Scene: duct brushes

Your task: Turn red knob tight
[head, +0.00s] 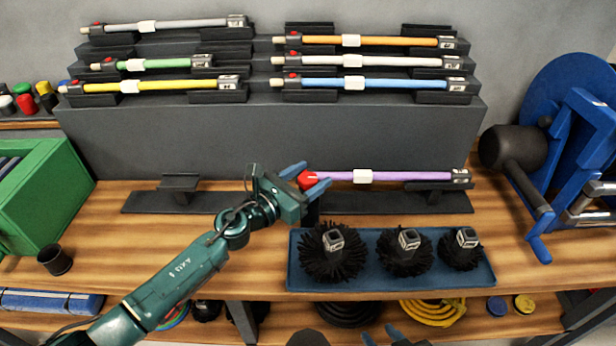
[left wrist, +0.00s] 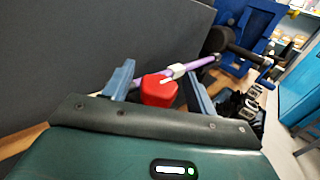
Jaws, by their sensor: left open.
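The red knob (head: 307,180) is on the left end of a purple rod (head: 400,176) with a white label band, lying level on a black stand (head: 437,190). My left gripper (head: 306,179) is open, with one blue finger on each side of the knob. In the left wrist view the knob (left wrist: 159,90) sits between the open fingers (left wrist: 160,85), with the purple rod (left wrist: 203,63) running away behind it. I cannot tell whether the fingers touch the knob. My right gripper (head: 381,335) shows only its blue fingertips at the bottom edge; they are apart and empty.
A blue tray (head: 385,282) with black brushes (head: 404,252) lies just in front of the rod. A grey stepped rack (head: 270,130) holds other coloured rods behind. A blue reel machine (head: 575,140) stands right, a green box (head: 40,190) left. An empty black stand (head: 180,190) is left.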

